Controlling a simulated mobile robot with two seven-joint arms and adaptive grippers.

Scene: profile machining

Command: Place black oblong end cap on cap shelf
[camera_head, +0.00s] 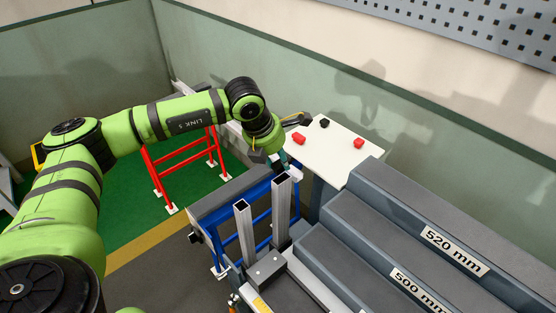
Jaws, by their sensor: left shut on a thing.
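The cap shelf (335,155) is a white top beyond the stepped block. A small black cap (324,123) lies near its far edge; its exact shape is too small to tell. My left gripper (283,164) is low, at the shelf's near left side, close behind the tops of two upright metal profiles. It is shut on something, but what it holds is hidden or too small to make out. My right gripper is not in view.
Two red caps lie on the shelf, one at the left (299,138) and one at the right (358,143). Two hollow profiles (244,232) stand upright by a blue frame (228,251). Dark grey steps (385,235) fill the right. A red barrier (160,180) stands left.

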